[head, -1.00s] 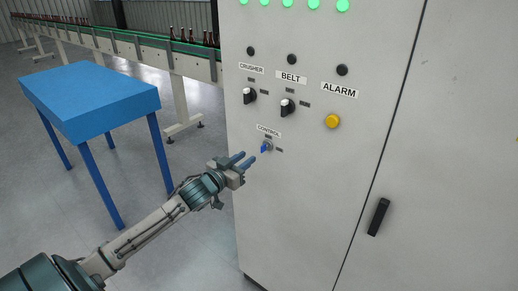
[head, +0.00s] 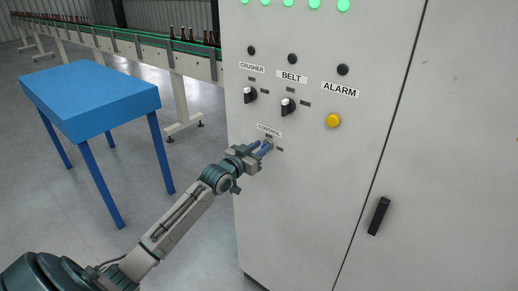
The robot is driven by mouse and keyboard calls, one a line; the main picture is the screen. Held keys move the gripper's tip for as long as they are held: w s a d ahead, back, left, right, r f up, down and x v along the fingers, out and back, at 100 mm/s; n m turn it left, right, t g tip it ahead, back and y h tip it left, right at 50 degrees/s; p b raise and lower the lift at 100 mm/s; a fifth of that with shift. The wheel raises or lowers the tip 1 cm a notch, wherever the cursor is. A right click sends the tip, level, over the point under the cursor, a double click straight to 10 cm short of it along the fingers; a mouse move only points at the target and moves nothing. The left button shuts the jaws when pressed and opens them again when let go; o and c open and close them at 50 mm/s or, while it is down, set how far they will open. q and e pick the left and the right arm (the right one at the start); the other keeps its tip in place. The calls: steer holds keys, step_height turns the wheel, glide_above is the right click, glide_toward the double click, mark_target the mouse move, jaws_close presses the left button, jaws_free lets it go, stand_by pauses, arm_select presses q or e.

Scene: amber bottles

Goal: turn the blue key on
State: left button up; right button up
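The blue key (head: 265,149) sits in the switch under the CONTROL label (head: 268,130) on the grey cabinet (head: 310,190). My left gripper (head: 262,149) is at the key, with its fingertips around or right in front of it. The fingers partly hide the key, so its angle is hard to read. I cannot tell whether the fingers are closed on it. My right gripper is not in view.
Above are the CRUSHER knob (head: 250,95), the BELT knob (head: 288,106) and the yellow ALARM button (head: 333,121). Green lights (head: 289,3) glow at the top. A blue table (head: 90,90) stands left, before a conveyor (head: 140,46) with brown bottles (head: 190,35).

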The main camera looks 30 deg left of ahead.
arm_select(q)
steer(key=shift+c, duration=0.2)
jaws_close()
steer(key=shift+d+f+m+b, duration=0.25)
steer(key=shift+m+b, duration=1.8)
steer(key=shift+m, duration=0.95)
steer(key=shift+d+f+m+b, duration=0.2)
steer(key=shift+m+b, duration=1.8)
steer(key=shift+m, duration=1)
steer(key=shift+d+f+m+b, duration=0.15)
steer(key=shift+f+m+b, duration=0.1)
steer(key=shift+m+b, duration=2.3)
steer(key=shift+m+p, duration=0.5)
steer(key=shift+m, duration=0.05)
